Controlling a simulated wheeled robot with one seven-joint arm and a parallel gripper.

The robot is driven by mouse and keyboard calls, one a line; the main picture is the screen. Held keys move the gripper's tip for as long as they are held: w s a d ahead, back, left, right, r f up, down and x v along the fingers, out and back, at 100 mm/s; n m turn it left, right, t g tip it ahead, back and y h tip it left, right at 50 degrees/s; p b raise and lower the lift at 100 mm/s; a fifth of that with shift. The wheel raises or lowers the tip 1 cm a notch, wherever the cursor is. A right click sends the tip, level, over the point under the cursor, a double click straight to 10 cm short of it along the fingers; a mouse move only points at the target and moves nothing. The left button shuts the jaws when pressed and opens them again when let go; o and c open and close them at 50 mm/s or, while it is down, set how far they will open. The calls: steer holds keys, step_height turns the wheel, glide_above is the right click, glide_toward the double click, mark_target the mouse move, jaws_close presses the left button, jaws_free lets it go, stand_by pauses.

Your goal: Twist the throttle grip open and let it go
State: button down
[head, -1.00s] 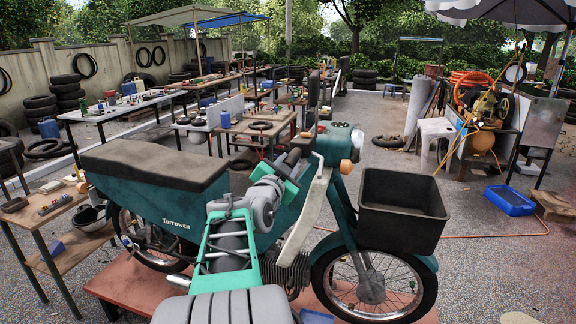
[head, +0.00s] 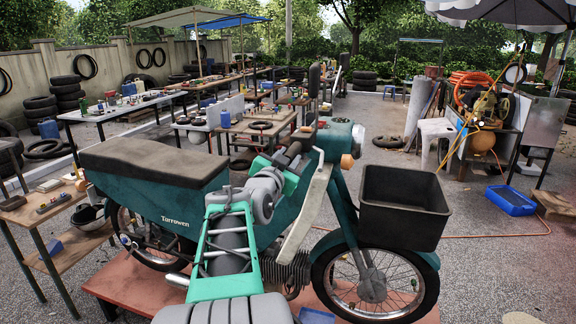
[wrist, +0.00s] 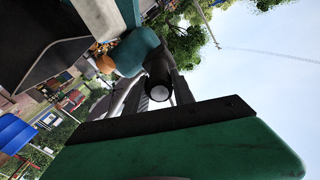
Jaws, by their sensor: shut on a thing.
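The teal motorbike (head: 345,215) stands in front of me, with its handlebar area near the middle of the head view. My gripper (head: 290,158) is at the handlebar and is shut on the throttle grip. My own wrist covers part of the grip in the head view.
A black box (head: 403,207) sits over the front wheel. A dark seat (head: 150,163) lies left of my arm. A pale leg shield (head: 306,215) and an orange indicator (head: 347,161) are close to the gripper. Workbenches stand behind; open gravel lies to the right.

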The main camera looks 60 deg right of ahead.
steer(key=n+b, duration=0.2)
steer(key=n, duration=0.1)
steer(key=n+b, duration=0.1)
steer(key=b, duration=0.1)
steer(key=shift+f, duration=0.25)
steer(key=n+b, duration=0.3)
steer(key=n, duration=0.3)
steer(key=shift+r, duration=0.2)
steer(key=c, duration=1.1)
jaws_free()
steer(key=a+b, duration=0.1)
steer(key=a, duration=0.4)
steer(key=s+a+b, duration=0.1)
steer(key=a, duration=0.1)
steer(key=shift+s+a+b, duration=0.1)
steer(key=shift+a+b, duration=0.2)
steer(key=shift+a, duration=0.1)
